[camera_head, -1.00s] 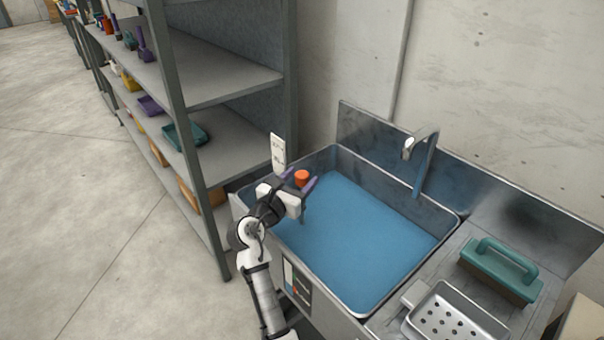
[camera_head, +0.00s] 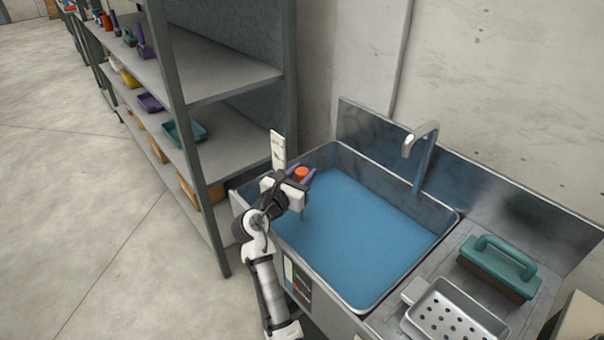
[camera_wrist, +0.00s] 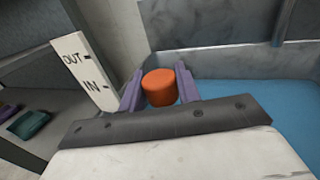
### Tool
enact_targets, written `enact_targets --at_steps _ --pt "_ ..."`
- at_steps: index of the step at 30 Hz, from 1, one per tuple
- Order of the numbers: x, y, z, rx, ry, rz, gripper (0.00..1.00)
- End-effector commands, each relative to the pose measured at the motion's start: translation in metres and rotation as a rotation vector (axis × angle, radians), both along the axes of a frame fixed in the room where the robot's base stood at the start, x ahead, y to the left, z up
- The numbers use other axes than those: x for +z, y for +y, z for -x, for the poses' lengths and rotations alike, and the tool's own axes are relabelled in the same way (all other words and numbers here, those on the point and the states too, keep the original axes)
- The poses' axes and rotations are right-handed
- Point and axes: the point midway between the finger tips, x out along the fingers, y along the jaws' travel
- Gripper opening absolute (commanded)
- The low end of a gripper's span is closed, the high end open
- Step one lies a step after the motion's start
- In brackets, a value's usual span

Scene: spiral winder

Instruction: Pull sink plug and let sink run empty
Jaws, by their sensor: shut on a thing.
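The sink (camera_head: 393,294) is a metal basin holding blue water. The orange plug top (camera_head: 302,173) shows at its far left corner, and in the wrist view the orange plug top (camera_wrist: 159,87) sits between the two purple fingers. My gripper (camera_head: 300,178) is shut on it. Whatever lies below the orange top is hidden by my gripper. A white marker plate (camera_head: 278,150) stands just left of the plug. In the wrist view the marker plate (camera_wrist: 86,70) reads OUT above and IN below.
A curved faucet (camera_head: 421,150) rises at the sink's back. A teal-handled brush (camera_head: 500,265) and a perforated metal tray (camera_head: 447,318) lie on the right drainboard. A grey shelf rack (camera_head: 225,80) stands close on the left.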

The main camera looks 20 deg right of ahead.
Motion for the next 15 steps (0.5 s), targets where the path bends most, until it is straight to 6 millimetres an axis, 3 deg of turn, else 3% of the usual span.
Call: enact_targets --at_steps 5,15 --pt "0.009 0.0 0.0 0.0 0.0 0.0 0.0" --pt "0.051 0.0 0.0 0.001 -0.002 0.001 0.0"
